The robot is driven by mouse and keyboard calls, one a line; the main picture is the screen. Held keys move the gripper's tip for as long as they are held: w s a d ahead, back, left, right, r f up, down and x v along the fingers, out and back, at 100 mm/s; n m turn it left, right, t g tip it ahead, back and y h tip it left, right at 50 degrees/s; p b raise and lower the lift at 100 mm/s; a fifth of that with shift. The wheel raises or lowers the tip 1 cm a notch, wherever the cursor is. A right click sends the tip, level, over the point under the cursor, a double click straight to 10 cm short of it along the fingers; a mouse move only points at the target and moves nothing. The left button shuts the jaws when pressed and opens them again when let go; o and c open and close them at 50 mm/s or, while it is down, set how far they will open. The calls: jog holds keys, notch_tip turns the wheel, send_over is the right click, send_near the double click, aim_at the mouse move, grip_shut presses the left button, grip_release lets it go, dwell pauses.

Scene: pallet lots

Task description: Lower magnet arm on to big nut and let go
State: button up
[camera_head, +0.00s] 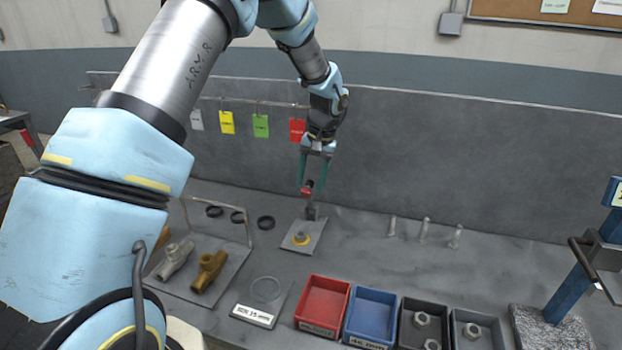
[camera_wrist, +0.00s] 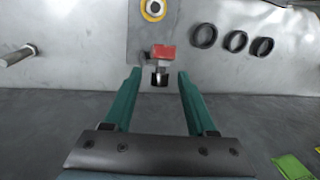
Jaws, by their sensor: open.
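The magnet arm shows as a red block (camera_head: 307,191) above a short grey upright on a small metal plate (camera_head: 300,246); it looks raised. In the wrist view the red block (camera_wrist: 163,51) has a dark cylindrical end (camera_wrist: 160,77) toward me. The big nut (camera_head: 301,236), with a yellow ring around it, sits on the plate in front of the upright; it also shows in the wrist view (camera_wrist: 154,8), at the top edge. My gripper (camera_head: 313,188) is open, its green fingers (camera_wrist: 159,76) either side of the dark end, with gaps visible on both sides.
Three black rings (camera_head: 238,217) lie left of the plate, near a tray with pipe fittings (camera_head: 208,270). A red bin (camera_head: 323,302), a blue bin (camera_head: 370,314) and bins with nuts stand in front. Three upright bolts (camera_head: 424,229) stand right. The grey back wall (camera_head: 430,160) rises close behind.

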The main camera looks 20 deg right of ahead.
jog(key=shift+c, duration=0.4)
grip_shut()
dwell(0.9)
